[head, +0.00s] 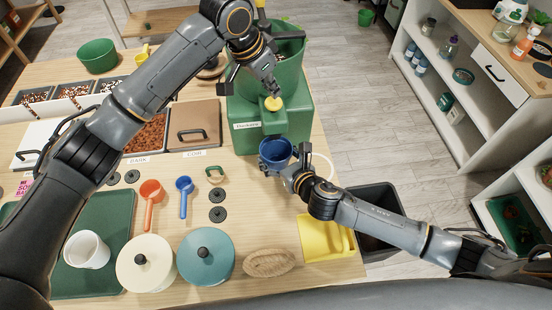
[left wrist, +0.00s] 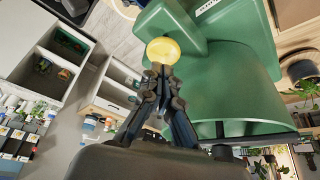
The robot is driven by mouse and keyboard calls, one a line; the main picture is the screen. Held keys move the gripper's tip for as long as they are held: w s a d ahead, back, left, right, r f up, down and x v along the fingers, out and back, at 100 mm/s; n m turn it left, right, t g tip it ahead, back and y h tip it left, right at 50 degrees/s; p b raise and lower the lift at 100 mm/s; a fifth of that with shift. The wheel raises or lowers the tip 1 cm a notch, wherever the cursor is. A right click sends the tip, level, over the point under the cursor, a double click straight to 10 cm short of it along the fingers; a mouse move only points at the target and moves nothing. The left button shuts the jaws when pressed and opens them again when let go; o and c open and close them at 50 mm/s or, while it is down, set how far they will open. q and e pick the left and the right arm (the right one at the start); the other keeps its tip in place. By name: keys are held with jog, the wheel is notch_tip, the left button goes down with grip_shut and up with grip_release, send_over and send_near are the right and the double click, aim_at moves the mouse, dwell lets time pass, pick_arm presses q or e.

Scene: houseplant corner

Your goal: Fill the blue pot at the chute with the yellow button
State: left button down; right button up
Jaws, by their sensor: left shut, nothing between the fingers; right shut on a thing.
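The green chute (head: 285,104) stands at the table's far right, with a "Dunkelig"-like label on its front that is too small to read surely. Its yellow button (head: 273,103) faces up on the front ledge; it also shows in the left wrist view (left wrist: 163,50). My left gripper (head: 270,90) is shut and empty, its fingertips at the button; the left wrist view shows them touching or nearly touching its edge. The blue pot (head: 275,152) is upright below the chute's spout. My right gripper (head: 293,168) is shut on its near right side. Its contents cannot be made out.
An orange scoop (head: 151,192), a blue scoop (head: 184,187), two lidded pots and a brush (head: 269,262) lie nearer me. A yellow dustpan (head: 325,238) sits at the right edge beside a dark bin (head: 380,205). Soil bins line the left.

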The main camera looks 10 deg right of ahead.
aim_at(274, 102)
pick_arm(q)
jog(key=shift+f, duration=0.15)
jog(key=shift+f, duration=1.4)
dwell(0.7)
dwell(3.6)
notch_tip(274, 102, up, 5)
jog(key=shift+r, duration=0.1)
dwell(0.3)
jog(key=v, duration=1.2)
dwell(0.3)
